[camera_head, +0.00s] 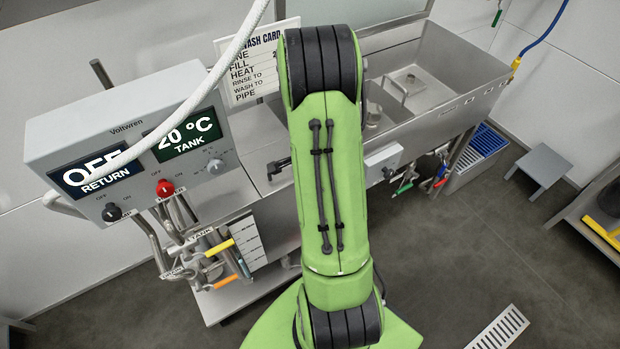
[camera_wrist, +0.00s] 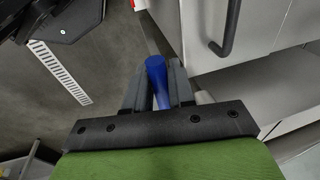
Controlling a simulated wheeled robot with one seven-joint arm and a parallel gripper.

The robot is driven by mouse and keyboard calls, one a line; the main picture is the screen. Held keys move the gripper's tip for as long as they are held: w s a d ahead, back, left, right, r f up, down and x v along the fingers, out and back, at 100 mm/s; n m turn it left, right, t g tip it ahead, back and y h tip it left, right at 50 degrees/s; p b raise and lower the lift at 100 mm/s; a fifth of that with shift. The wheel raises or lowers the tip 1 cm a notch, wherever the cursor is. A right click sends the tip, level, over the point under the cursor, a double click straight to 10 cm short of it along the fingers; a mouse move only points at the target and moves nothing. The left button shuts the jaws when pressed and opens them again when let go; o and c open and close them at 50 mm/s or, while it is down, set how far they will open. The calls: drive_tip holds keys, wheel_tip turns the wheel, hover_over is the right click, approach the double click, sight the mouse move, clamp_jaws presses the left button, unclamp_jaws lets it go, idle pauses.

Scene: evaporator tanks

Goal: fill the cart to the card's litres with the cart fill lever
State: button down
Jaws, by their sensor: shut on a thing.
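In the wrist view my gripper (camera_wrist: 159,70) is shut on a blue handle (camera_wrist: 157,66), which stands between the two fingers. I cannot tell from these views whether it is the cart fill lever. In the head view my green arm hides my gripper. The wash card (camera_head: 252,62) is on the wall behind the control box; my arm and a white hose cover part of it, and the litres beside FILL are not readable. Levers with a yellow handle (camera_head: 219,248) and an orange handle (camera_head: 224,283) hang below the control box. The cart cannot be made out.
The control box (camera_head: 120,125) reads OFF for RETURN and 20 °C for TANK. A steel basin (camera_head: 430,85) runs along the wall, with a red handle (camera_head: 438,183) and a green handle (camera_head: 404,188) below it. A grey stool (camera_head: 540,168) stands at right. A floor grate (camera_head: 498,330) lies in open floor.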

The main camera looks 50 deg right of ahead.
drive_tip(key=shift+s, duration=0.1)
drive_tip(key=c, duration=1.1)
unclamp_jaws()
drive_tip(key=p+v, duration=0.3)
drive_tip(key=v, duration=1.2)
drive_tip(key=shift+r+p, duration=0.3)
drive_tip(key=shift+r, duration=0.05)
drive_tip(key=shift+a, duration=0.1)
